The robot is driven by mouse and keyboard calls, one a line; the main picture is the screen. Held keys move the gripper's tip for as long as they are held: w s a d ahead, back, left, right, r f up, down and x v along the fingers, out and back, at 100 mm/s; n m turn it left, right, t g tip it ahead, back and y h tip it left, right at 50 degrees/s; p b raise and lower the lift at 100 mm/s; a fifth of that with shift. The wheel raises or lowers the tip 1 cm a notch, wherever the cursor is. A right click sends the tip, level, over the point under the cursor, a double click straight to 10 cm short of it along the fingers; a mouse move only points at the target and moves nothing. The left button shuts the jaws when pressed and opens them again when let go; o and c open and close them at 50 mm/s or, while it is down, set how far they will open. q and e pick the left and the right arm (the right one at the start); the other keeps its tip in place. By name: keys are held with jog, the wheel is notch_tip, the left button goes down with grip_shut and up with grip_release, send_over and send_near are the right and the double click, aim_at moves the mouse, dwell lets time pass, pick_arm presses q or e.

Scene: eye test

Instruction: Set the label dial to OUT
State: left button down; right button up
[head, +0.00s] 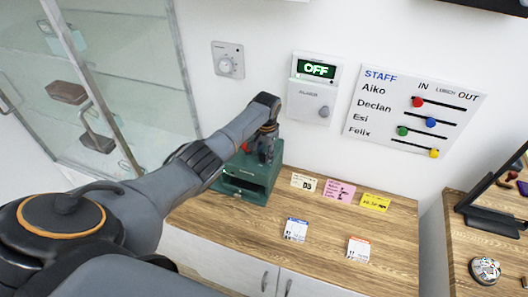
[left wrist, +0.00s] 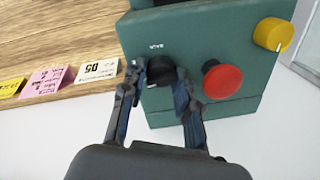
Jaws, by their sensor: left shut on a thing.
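A green box (head: 240,188) stands on the wooden counter against the wall. In the left wrist view its face (left wrist: 215,35) carries a black dial (left wrist: 160,68), a red button (left wrist: 222,82) and a yellow knob (left wrist: 272,34). Small print beside the black dial is too small to read, and its setting cannot be told. My left gripper (head: 266,150) is over the box; in the left wrist view its fingers (left wrist: 160,82) are on both sides of the black dial, shut on it. My right gripper is not in view.
Note cards (head: 340,192) and two small labels (head: 296,230) lie on the counter (head: 225,222). On the wall are a thermostat (head: 228,60), an alarm panel (head: 314,92) reading OFF and a STAFF slider board (head: 385,80). A glass cabinet (head: 130,50) stands left, a bell (head: 485,270) right.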

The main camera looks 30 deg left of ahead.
pick_arm(q)
jog(key=shift+n, duration=1.9)
jog(key=c, duration=1)
grip_release()
